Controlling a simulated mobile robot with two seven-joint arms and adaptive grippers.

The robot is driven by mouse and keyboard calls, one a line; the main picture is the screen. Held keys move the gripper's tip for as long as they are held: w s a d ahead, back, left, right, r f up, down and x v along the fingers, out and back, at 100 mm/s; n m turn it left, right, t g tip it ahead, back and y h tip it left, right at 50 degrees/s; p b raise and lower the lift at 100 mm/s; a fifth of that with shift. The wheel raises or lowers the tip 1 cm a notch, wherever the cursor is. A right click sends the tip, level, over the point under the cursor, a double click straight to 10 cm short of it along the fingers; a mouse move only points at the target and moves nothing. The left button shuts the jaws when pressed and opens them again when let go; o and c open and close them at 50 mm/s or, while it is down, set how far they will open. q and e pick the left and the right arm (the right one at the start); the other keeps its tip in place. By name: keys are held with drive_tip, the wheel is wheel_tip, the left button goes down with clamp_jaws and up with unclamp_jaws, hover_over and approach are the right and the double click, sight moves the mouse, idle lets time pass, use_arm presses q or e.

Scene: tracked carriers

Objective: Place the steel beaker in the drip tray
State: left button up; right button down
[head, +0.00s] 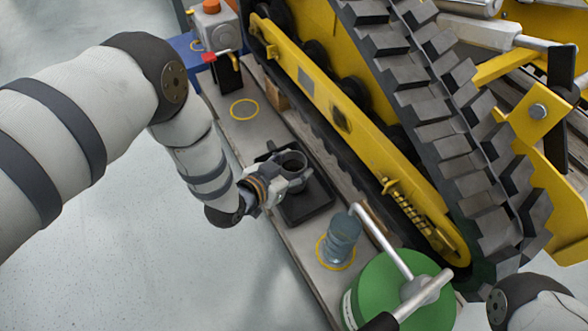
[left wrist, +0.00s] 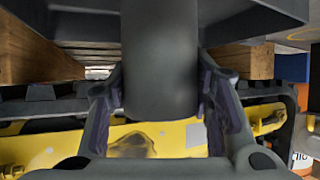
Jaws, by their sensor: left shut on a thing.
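The steel beaker (head: 292,161) shows as a dark grey open-topped cylinder, held between the fingers of my left gripper (head: 290,178). The left wrist view shows the beaker (left wrist: 160,65) with a finger on either side. The black drip tray (head: 306,208) lies on the narrow deck beside the yellow tracked machine. The beaker is upright over the far part of the tray. The gripper hides its lower part, and I cannot tell whether its base touches the tray. My right gripper is not in view; only part of my right arm shows at the lower right.
A blue-grey cylinder (head: 341,238) stands on a yellow ring near the tray, before a green drum (head: 385,280) with a metal handle. An empty yellow ring (head: 244,109) and a black box (head: 227,77) lie farther back.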

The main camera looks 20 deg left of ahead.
use_arm(q)
drive_tip(key=shift+f, duration=0.35)
drive_tip(key=shift+f, duration=0.1)
drive_tip(key=o, duration=1.5)
